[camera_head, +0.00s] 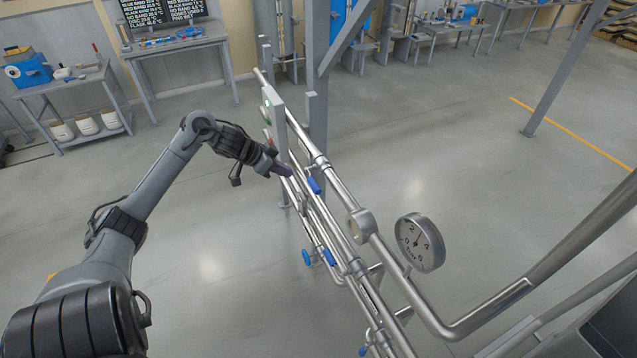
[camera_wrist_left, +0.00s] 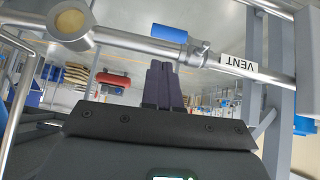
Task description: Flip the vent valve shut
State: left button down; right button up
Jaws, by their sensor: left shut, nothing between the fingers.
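A blue lever handle (camera_wrist_left: 168,33) sits on a steel pipe in the left wrist view, close to a white label reading VENT (camera_wrist_left: 238,66), which appears upside down. The handle lies roughly along the pipe. In the head view a blue handle (camera_head: 314,186), which appears to be the same one, shows on the upper pipe just beyond my left gripper (camera_head: 287,171). My left gripper is shut and empty; its dark fingers (camera_wrist_left: 163,85) point toward the pipe near the handle. I cannot tell whether they touch the handle. My right gripper is out of view.
A round pressure gauge (camera_head: 419,243) stands on the pipe run nearer to me. More blue handles (camera_head: 328,257) sit on lower pipes. A grey upright post (camera_head: 317,95) rises behind the pipes. Workbenches (camera_head: 180,45) line the back, with open floor between.

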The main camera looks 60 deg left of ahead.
pick_arm(q)
jog(key=r, duration=0.1)
jog(key=w+r, duration=0.1)
jog(key=a+r, duration=0.1)
jog(key=shift+w+r+t, duration=0.15)
jog(key=shift+t, duration=0.15)
jog(key=p, duration=0.1)
send_over(309, 179)
jog(key=s+d, duration=0.2)
notch_tip(309, 179, down, 7)
jog(key=shift+w+d+f+p, duration=0.1)
jog(key=shift+f+p, duration=0.25)
jog(key=shift+f, duration=0.7)
jog(key=shift+w+d+f+p, duration=0.1)
jog(key=shift+f+p, duration=0.2)
jog(key=shift+f, duration=0.75)
